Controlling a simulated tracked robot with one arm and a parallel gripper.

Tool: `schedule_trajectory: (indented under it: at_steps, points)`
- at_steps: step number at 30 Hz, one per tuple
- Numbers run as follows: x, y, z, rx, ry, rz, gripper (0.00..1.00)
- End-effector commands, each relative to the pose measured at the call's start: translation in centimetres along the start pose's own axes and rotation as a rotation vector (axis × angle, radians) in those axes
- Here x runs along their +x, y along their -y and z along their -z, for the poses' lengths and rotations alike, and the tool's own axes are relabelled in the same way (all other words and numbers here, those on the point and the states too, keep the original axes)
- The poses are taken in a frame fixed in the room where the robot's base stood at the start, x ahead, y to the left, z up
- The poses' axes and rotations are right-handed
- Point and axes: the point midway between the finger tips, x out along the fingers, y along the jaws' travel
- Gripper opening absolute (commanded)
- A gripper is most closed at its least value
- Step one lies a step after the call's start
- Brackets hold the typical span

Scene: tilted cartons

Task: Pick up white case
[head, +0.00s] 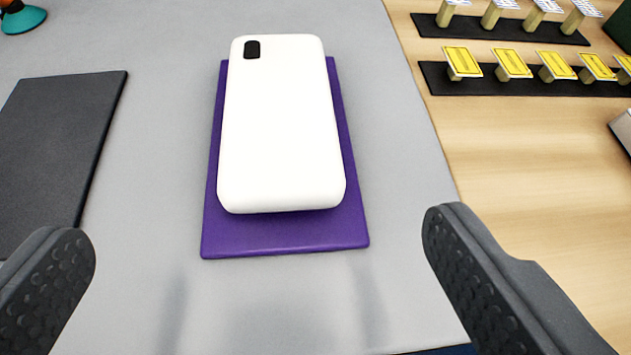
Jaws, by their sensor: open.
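A white case (280,135) with rounded corners and a dark cutout near its upper left corner lies on a purple pad (285,238). Its upper edge reaches past the pad's far edge. The pad lies on a light grey surface. My gripper (258,235) is open and empty, with one dark textured finger at the lower left and the other at the lower right. The fingers are apart from the case, which appears ahead of them and between them in the picture.
A dark grey flat panel (55,150) lies at left. A teal and orange object (20,18) is at the upper left. On the wooden surface (530,170) at right, dark strips hold several yellow cards (513,63) and patterned cards on posts. Grey surface around the pad is clear.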

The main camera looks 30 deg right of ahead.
Motion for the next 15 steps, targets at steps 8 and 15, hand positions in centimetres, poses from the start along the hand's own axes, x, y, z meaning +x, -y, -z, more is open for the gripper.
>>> schedule_trajectory:
  at_steps: [8,15]
  points:
    - [2.3,-0.1,-0.1,-0.001,0.0,0.0,0.93]
    - [5.4,-0.1,-0.2,-0.001,0.002,-0.001,0.93]
